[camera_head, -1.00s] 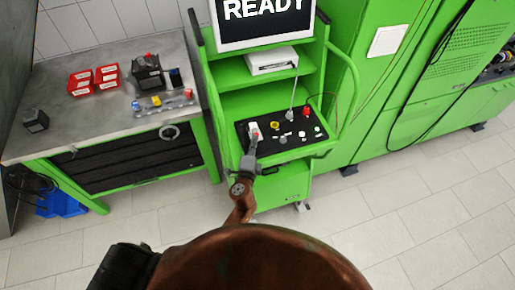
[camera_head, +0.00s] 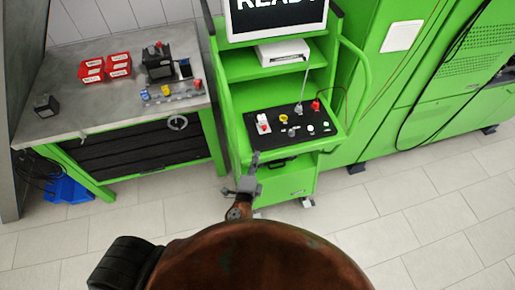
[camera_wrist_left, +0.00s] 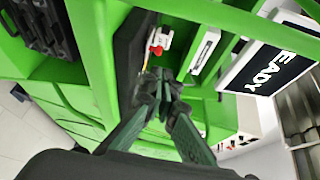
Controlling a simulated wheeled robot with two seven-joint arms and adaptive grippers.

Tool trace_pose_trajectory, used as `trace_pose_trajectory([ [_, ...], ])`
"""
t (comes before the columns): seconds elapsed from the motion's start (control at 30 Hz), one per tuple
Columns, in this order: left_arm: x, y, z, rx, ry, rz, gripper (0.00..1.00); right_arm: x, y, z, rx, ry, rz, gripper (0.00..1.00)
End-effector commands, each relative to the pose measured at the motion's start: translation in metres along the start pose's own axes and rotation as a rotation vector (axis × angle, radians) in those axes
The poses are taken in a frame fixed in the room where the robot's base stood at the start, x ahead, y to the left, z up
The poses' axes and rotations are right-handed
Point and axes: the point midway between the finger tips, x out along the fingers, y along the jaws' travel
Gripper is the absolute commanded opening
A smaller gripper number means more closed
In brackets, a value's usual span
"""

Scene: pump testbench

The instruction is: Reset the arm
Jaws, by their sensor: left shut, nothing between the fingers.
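My left gripper (camera_head: 255,160) is shut and empty. In the head view it points up, in front of the green control cart and just below the front edge of its black control panel (camera_head: 270,140). A white switch block with a red button (camera_head: 263,122) stands on the left of the panel, apart from the fingertips. In the left wrist view the closed fingers (camera_wrist_left: 160,78) show in the middle, and the switch block (camera_wrist_left: 160,40) is beyond them. My right gripper is not in view.
The cart carries a screen (camera_head: 278,12) and a white box (camera_head: 282,52). A grey workbench (camera_head: 110,115) with red bins (camera_head: 105,67) stands at left. A green cabinet (camera_head: 440,80) stands at right. Tiled floor (camera_head: 410,220) is free in front.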

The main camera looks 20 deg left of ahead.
Motion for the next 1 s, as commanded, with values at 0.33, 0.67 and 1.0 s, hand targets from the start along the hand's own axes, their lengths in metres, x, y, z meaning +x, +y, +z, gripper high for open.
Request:
trace_pose_trajectory([
  [0.33,-0.012,-0.001,0.001,0.001,-0.003,-0.001,0.0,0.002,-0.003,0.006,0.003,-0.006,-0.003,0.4],
  [0.67,-0.012,-0.001,0.002,0.0,-0.004,0.0,0.0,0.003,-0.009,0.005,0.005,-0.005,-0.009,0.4],
  [1.0,-0.001,0.085,0.002,-0.076,0.02,0.138,0.0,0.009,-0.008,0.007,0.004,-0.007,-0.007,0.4],
])
